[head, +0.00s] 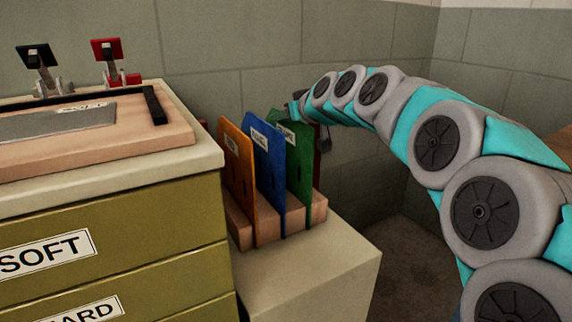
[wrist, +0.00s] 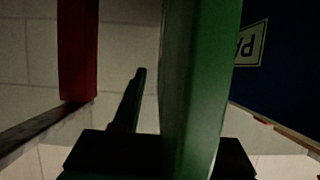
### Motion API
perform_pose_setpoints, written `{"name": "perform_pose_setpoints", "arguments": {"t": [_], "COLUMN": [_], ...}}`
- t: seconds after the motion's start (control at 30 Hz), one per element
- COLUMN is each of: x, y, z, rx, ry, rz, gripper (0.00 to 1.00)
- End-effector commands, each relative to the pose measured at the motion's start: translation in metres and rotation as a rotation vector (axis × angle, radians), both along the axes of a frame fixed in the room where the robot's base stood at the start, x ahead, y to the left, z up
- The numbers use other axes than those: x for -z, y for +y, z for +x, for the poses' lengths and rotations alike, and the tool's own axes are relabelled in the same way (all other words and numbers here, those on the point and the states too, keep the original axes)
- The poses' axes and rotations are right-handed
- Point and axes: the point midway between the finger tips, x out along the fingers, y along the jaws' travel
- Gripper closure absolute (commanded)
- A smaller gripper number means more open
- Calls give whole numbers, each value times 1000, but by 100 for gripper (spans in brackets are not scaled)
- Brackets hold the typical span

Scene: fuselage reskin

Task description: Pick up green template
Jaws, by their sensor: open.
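The green template (head: 294,150) stands upright in the wooden rack, to the right of the blue template. In the wrist view the green template (wrist: 195,80) is close and nearly edge-on, running up through the middle. My gripper (head: 298,107) is at the top rear of the green template in the head view, its fingers mostly hidden. It is open. In the wrist view one dark finger shows left of the green template; the other finger is hidden behind it. I cannot tell whether the jaws touch it.
The blue template (head: 267,165) and orange template (head: 238,170) stand to the left in the wooden rack (head: 319,207). A red piece (wrist: 78,50) is left of the green one in the wrist view. An olive drawer cabinet (head: 140,240) stands at left, with walls behind.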

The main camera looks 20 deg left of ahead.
Motion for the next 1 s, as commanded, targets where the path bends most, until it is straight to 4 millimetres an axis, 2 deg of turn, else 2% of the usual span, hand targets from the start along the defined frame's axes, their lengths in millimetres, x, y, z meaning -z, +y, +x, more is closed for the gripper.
{"name": "perform_pose_setpoints", "arguments": {"t": [0.13, 0.5, 1.0], "x": [0, 0, 0], "y": [0, 0, 0], "z": [0, 0, 0], "rx": [0, 0, 0], "ry": [0, 0, 1], "rz": [0, 0, -1], "gripper": [60, 100, 100]}}
